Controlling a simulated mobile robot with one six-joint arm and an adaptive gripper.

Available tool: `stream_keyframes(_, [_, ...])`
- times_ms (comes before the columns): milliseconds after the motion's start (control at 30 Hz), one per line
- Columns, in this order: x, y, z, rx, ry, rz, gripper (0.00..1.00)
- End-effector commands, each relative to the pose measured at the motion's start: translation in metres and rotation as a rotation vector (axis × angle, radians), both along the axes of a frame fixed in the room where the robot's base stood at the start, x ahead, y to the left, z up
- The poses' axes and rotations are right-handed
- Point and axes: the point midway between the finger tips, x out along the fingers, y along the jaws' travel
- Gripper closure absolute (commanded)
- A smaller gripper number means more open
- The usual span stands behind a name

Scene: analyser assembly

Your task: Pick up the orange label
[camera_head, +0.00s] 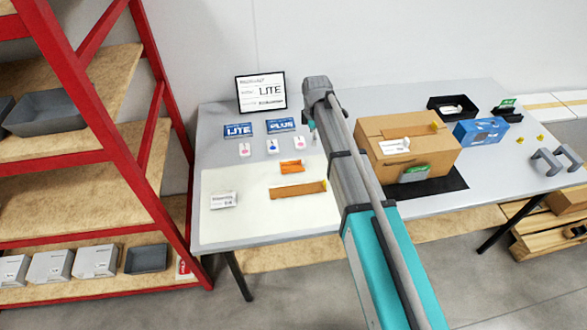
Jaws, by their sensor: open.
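A small bright orange piece (291,166) lies on the pale mat (240,182) on the left part of the table; it looks like the orange label, but its print is too small to read. A longer brown-orange strip (298,190) with a yellow right end lies just in front of it. My grey and teal arm reaches over the table to the right of both.
Blue LITE (238,130) and PLUS (281,125) cards and several small white pieces lie behind the mat. A framed LITE sign (261,92) stands at the back. A white box (223,200) sits at left. A cardboard box (408,145) stands right of my arm. A red shelf rack (110,180) borders the left.

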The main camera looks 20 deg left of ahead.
Motion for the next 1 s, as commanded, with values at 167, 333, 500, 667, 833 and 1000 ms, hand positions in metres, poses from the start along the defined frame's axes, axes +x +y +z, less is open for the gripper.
stream_keyframes(167, [0.001,0.031,-0.004,0.000,0.000,0.117,0.23])
stream_keyframes(333, [0.000,0.035,-0.004,0.000,0.000,0.139,0.23])
stream_keyframes(500, [0.000,0.034,-0.004,0.000,0.000,0.137,0.23])
stream_keyframes(667, [0.000,0.034,-0.006,0.000,0.000,0.136,0.23])
stream_keyframes(833, [0.000,0.034,-0.014,0.000,0.000,0.135,0.23])
stream_keyframes(1000, [0.000,0.034,-0.027,0.000,0.000,0.135,0.23])
